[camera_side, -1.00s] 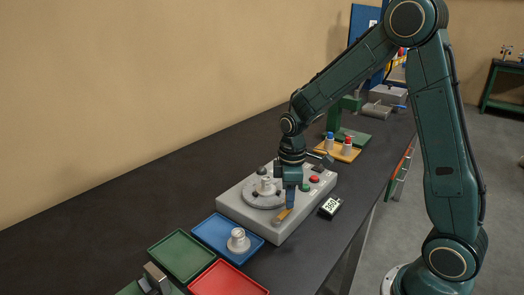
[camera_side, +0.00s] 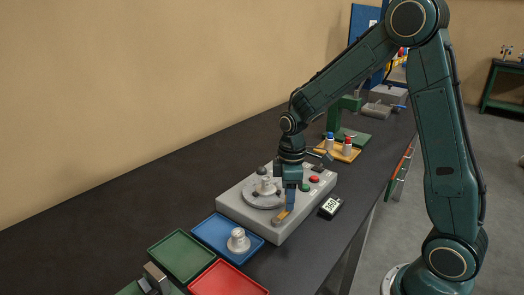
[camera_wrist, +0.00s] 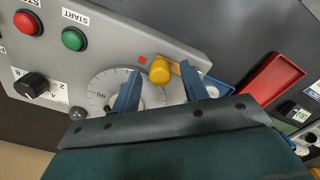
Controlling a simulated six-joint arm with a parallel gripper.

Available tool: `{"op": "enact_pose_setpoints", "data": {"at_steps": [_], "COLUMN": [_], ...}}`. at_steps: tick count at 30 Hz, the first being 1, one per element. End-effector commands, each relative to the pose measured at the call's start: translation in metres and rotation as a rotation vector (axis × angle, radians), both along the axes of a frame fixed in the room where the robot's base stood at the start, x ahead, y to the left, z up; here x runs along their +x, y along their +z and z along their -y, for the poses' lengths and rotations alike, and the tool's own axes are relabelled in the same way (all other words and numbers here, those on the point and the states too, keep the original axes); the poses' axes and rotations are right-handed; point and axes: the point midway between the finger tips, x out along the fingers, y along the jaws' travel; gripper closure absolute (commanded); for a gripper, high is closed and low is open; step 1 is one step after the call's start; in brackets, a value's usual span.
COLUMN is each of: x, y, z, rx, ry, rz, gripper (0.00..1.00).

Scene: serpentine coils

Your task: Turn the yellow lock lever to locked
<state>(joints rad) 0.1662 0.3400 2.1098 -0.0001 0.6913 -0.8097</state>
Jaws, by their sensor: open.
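The yellow lock lever (camera_side: 281,215) is on the front part of a grey machine box, partly hidden by my gripper in the side view. In the wrist view its round yellow knob (camera_wrist: 160,71) lies between my two blue fingers, with visible gaps on both sides. A short yellow bar runs from the knob toward the right finger. A small red mark (camera_wrist: 143,58) is on the panel just left of the knob. My gripper (camera_side: 290,207) points down over the lever; in the wrist view my gripper (camera_wrist: 160,80) is open and holds nothing.
The grey box (camera_side: 243,210) carries a round dial (camera_wrist: 103,88), a black knob (camera_wrist: 36,84), a red button (camera_wrist: 27,22) and a green button (camera_wrist: 74,39). Blue (camera_side: 208,233), green (camera_side: 180,257) and red (camera_side: 225,280) trays stand in front. A small display (camera_side: 330,207) is at the right.

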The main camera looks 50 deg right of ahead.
Motion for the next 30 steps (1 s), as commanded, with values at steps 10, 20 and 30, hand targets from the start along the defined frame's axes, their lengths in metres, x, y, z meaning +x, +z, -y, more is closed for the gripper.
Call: {"op": "enact_pose_setpoints", "data": {"at_steps": [10,20,30], "x": [0.001,0.001,0.001], "y": [0.035,0.091,0.131], "z": [0.0,0.0,0.0], "rx": [-0.001,-0.001,-0.001], "ry": [0.0,0.0,0.001], "rz": [0.006,0.007,0.004], "gripper": [0.56,0.56,0.56]}}
